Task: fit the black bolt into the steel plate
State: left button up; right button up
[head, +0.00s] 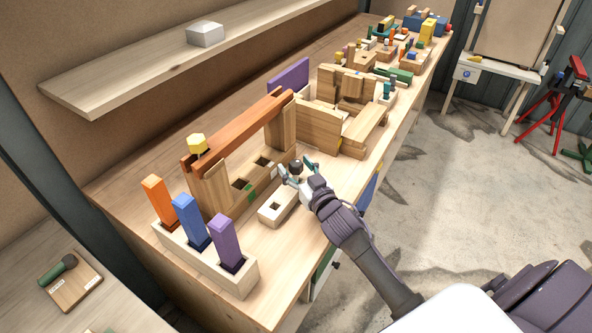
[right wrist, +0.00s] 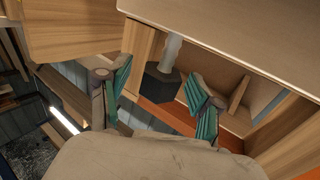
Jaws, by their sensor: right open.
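My right gripper (head: 296,168) is open over the bench, its two green-padded fingers spread apart. It also shows in the right wrist view (right wrist: 157,78). A small dark piece (head: 296,164), possibly the black bolt, appears between or just beyond the fingertips. In the right wrist view, a dark angular piece (right wrist: 160,88) with a pale grey cylinder shows between the fingers; I cannot tell whether they touch it. I cannot make out a steel plate for certain. My left gripper is not in view.
A pale wooden block with a square hole (head: 270,213) lies beside the gripper. A rack (head: 175,240) holds orange, blue and purple bars. An orange beam (head: 240,128) spans wooden posts behind. A wooden assembly (head: 350,115) stands farther along the bench. A grey block (head: 205,34) sits on the shelf.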

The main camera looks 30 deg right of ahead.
jog(key=c, duration=0.5)
grip_shut()
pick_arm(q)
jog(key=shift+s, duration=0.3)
pick_arm(e)
jog(key=shift+r, duration=0.15)
